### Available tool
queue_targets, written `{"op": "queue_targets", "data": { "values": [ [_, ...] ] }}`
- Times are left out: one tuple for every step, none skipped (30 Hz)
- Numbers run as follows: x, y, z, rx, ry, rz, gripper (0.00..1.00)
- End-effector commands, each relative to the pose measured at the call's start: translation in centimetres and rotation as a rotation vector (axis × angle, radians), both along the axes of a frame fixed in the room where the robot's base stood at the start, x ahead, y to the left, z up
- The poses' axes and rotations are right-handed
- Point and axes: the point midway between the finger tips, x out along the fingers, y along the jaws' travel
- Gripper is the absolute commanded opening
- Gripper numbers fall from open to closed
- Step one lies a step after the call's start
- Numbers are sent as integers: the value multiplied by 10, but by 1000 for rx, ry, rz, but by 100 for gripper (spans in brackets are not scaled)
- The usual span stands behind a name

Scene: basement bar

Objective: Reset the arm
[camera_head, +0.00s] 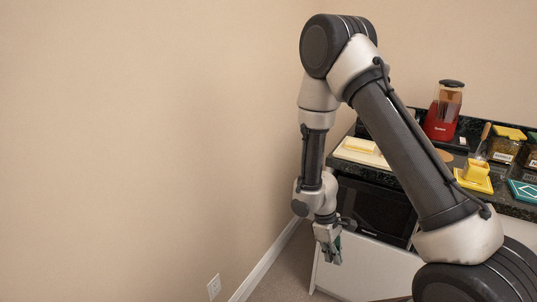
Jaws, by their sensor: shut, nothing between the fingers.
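My arm rises from the lower right of the head view, bends at an elbow near the top, and hangs down in front of the counter's left end. My gripper (332,255) is at its lower end, pointing down, below the level of the countertop. It is shut and holds nothing. The fingertips are small in the picture, and the floor and a white cabinet front show behind them.
A dark countertop (345,167) carries a board with a yellow block (359,145), a red blender (441,120), a yellow dish (475,175) and jars (505,148). A black microwave (372,210) is below. A bare beige wall (130,150) fills the left.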

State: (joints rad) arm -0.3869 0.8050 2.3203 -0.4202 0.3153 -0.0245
Motion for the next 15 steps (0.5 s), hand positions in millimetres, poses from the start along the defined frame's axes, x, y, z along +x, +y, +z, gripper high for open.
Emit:
{"op": "queue_targets", "data": {
  "values": [
    [-10,-7,3,-28,30,-18,0],
    [-19,-12,5,-50,53,-32,0],
    [-31,-19,11,-80,86,-55,0],
    [-37,-24,23,-100,100,-78,0],
    [-40,-27,36,-113,103,-100,0],
    [-42,-30,51,-123,103,-130,0],
    [-44,-33,63,-127,102,-152,0],
    [-46,-35,74,-130,98,-172,0],
    [-47,-38,89,-130,92,-200,0],
    [-49,-40,101,-131,86,-222,0],
    [-50,-42,112,-128,78,-243,0],
    [-52,-45,129,-123,66,-274,0],
    [-54,-47,141,-118,55,-298,0],
    [-56,-49,155,-111,44,-323,0],
    [-59,-53,172,-100,27,-356,0]
  ]
}}
